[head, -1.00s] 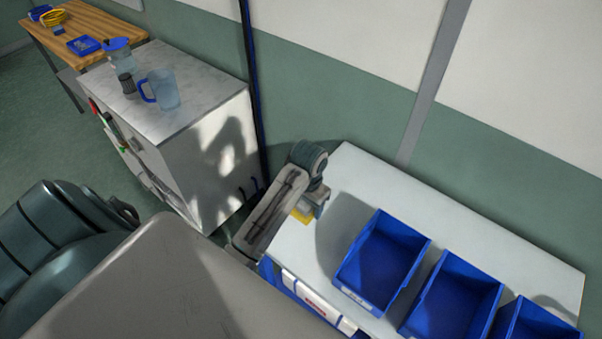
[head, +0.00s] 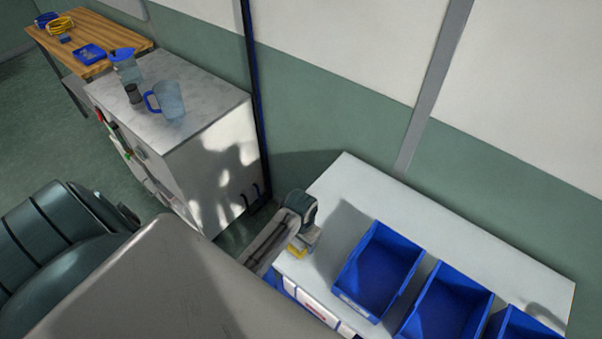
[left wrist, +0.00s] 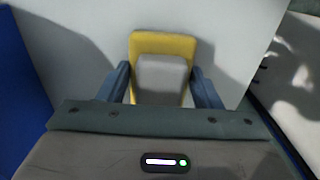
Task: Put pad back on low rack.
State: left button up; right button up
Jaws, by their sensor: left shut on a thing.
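The pad is yellow with a grey block on it; it shows in the left wrist view (left wrist: 163,43) between the fingers. In the head view a small yellow part of the pad (head: 296,252) shows below my left gripper (head: 303,240). My left gripper, also in the left wrist view (left wrist: 162,75), is shut on the pad. It is over the left end of the low white rack (head: 335,190), near its front left corner. I cannot tell whether the pad touches the white top. My right gripper is not in view.
Blue bins (head: 378,268) stand on the rack to the right of the gripper. The white top behind them is clear. A cabinet (head: 215,150) with a blue-handled jug (head: 170,100) stands to the left, across a gap. A wooden table (head: 85,40) is farther back.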

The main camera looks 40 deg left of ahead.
pick_arm(q)
jog(key=shift+f, duration=0.15)
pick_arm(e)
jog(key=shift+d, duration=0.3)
pick_arm(q)
jog(key=o, duration=1)
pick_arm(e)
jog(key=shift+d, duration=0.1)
pick_arm(q)
notch_tip(320, 180, up, 11)
jog(key=b, duration=0.3)
jog(key=shift+r, duration=0.7)
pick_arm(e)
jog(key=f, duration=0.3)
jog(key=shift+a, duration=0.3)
pick_arm(q)
jog(key=shift+s, duration=0.1)
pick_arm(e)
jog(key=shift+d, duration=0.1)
